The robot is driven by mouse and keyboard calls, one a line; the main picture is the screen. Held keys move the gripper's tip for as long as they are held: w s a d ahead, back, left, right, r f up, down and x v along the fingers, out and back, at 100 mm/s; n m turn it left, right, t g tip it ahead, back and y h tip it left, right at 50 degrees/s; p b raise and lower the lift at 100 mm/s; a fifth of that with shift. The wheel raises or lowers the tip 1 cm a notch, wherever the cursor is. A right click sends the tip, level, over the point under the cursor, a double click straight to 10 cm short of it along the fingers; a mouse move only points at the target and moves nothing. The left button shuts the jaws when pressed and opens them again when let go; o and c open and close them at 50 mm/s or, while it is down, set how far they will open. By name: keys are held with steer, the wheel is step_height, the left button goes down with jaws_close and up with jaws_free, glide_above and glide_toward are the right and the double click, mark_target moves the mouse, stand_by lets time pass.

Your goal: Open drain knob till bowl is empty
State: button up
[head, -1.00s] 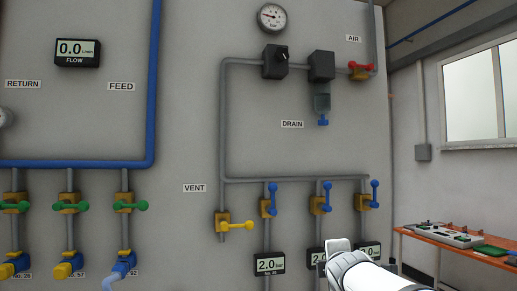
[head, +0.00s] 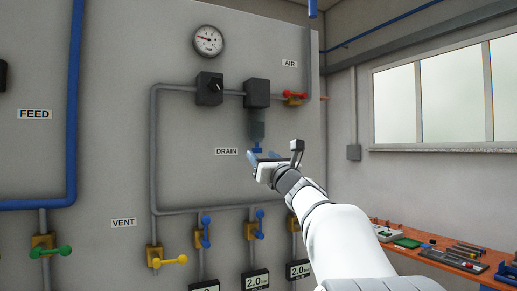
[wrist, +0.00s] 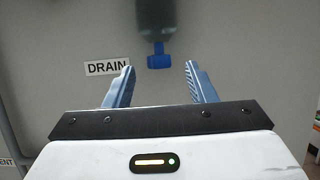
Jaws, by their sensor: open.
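The blue drain knob (wrist: 159,60) hangs under the translucent bowl (wrist: 154,17) in the wrist view, beside the DRAIN label (wrist: 107,67). In the head view the bowl (head: 257,130) hangs below a dark filter block (head: 257,93), and the knob (head: 257,150) shows just above my gripper. My gripper (wrist: 158,82) is open and empty. Its two blue fingers point towards the wall, with the knob beyond them and between them in the picture. I cannot tell whether they touch it. How much liquid the bowl holds is too small to tell.
A regulator with a black knob (head: 209,87) and a pressure gauge (head: 208,41) are left of the filter. A red AIR valve handle (head: 295,94) is at its right. Grey pipes and blue-handled valves (head: 260,223) lie below. An orange bench (head: 480,262) stands at the right.

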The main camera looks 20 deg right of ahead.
steer(key=shift+p+x, duration=0.3)
steer(key=shift+x, duration=0.85)
steer(key=c, duration=1)
